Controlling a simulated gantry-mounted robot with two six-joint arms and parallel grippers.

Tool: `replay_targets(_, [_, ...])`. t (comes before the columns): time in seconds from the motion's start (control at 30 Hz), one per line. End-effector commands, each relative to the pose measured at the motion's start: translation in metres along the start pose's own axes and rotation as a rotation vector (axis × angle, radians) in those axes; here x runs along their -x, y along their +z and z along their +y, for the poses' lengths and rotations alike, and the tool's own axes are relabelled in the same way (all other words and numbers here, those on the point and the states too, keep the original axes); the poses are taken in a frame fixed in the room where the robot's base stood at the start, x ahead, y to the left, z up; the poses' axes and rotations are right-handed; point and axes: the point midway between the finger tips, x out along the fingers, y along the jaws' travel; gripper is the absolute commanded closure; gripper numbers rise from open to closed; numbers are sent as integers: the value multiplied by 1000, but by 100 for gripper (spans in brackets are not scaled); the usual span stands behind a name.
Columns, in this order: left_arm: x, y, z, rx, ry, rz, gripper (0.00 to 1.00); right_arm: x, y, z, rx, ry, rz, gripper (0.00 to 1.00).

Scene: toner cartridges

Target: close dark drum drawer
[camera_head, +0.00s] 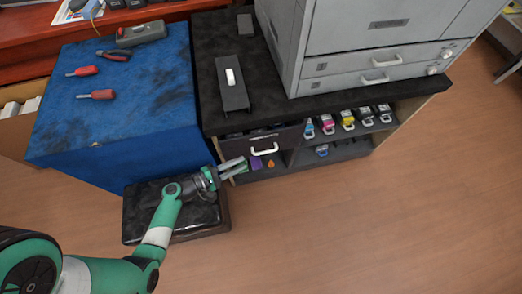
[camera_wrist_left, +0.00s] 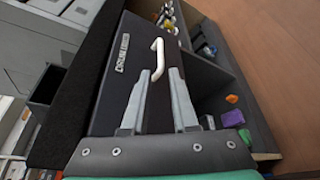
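The dark drum drawer (camera_head: 283,141) has a white handle (camera_head: 264,150) and is set in the upper left of the black cabinet. Its front appears to stand slightly out from the cabinet, with a dark strip of interior above it. In the left wrist view the drawer front (camera_wrist_left: 127,61) carries a pale label, and its handle (camera_wrist_left: 157,60) lies just beyond my fingertips. My left gripper (camera_head: 245,163) is just in front of and below the drawer's left part. Its two fingers (camera_wrist_left: 160,74) are apart with nothing between them. I cannot tell whether they touch the drawer front. My right gripper is not in view.
Coloured toner cartridges (camera_head: 346,121) stand on the shelf right of the drawer. Small purple (camera_head: 256,163) and orange (camera_head: 270,164) pieces lie below it. A grey printer (camera_head: 375,45) stands on top. A blue bench (camera_head: 120,120) and black box (camera_head: 190,228) are at left.

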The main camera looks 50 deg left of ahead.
Motion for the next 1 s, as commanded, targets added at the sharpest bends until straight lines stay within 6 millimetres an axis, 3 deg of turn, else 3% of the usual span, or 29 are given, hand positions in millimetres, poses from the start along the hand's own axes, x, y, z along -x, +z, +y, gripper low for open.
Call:
replay_targets(0.3, [-69,-1,-5,-4,-2,-6,73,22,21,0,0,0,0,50])
replay_targets(0.5, [-100,0,-3,-2,-2,-4,73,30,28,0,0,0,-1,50])
replay_targets(0.83, [-107,1,-1,-1,-1,-1,73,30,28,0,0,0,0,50])
replay_targets(0.87, [-106,1,-1,-1,-1,-1,75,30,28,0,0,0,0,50])
replay_targets(1.0, [-106,1,-1,-1,-1,-1,100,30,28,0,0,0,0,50])
